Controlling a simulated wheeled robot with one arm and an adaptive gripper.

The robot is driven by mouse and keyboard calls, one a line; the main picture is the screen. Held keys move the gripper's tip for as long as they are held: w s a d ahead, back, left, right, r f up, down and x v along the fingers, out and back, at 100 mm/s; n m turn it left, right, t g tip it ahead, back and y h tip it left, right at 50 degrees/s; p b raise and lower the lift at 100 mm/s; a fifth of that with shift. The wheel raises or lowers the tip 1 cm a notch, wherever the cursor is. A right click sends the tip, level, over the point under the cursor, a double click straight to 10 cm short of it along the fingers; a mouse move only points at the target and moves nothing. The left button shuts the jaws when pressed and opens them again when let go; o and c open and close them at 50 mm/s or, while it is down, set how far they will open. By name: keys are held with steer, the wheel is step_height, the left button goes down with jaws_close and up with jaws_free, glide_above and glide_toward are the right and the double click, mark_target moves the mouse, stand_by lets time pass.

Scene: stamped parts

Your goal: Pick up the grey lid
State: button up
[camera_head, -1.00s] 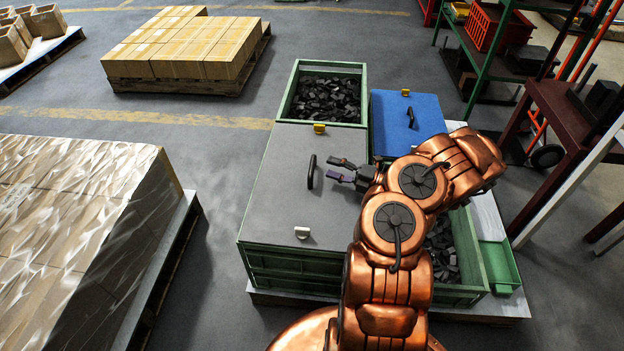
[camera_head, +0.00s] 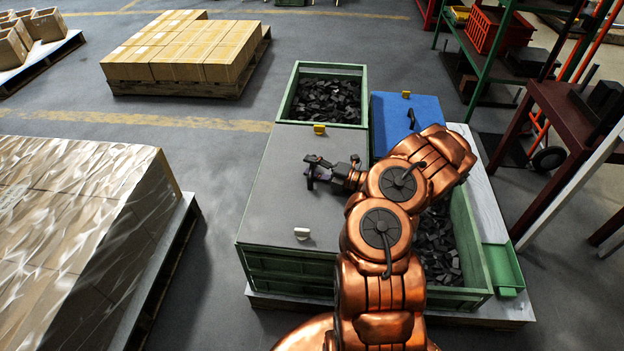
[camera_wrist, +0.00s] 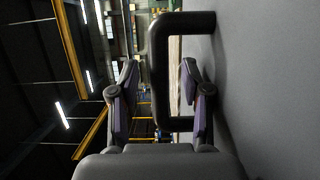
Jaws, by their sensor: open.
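The grey lid (camera_head: 272,205) lies flat on the near left green crate (camera_head: 290,262). My gripper (camera_head: 313,169) is over the lid, at its black handle, which it largely hides in the head view. In the wrist view the handle (camera_wrist: 160,60) is a dark bar with two legs joined to the grey lid surface (camera_wrist: 265,70). My gripper's two fingers (camera_wrist: 159,85) are open, one on each side of the handle's bar. I cannot tell whether either finger touches it.
A blue lid (camera_head: 392,112) covers the crate behind my arm. An open crate of dark parts (camera_head: 283,112) stands at the back left, and another open crate (camera_head: 476,262) is to the right of my arm. A green shelf (camera_head: 480,62) stands further right.

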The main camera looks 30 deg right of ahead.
jaws_close()
stand_by(0.3)
stand_by(0.5)
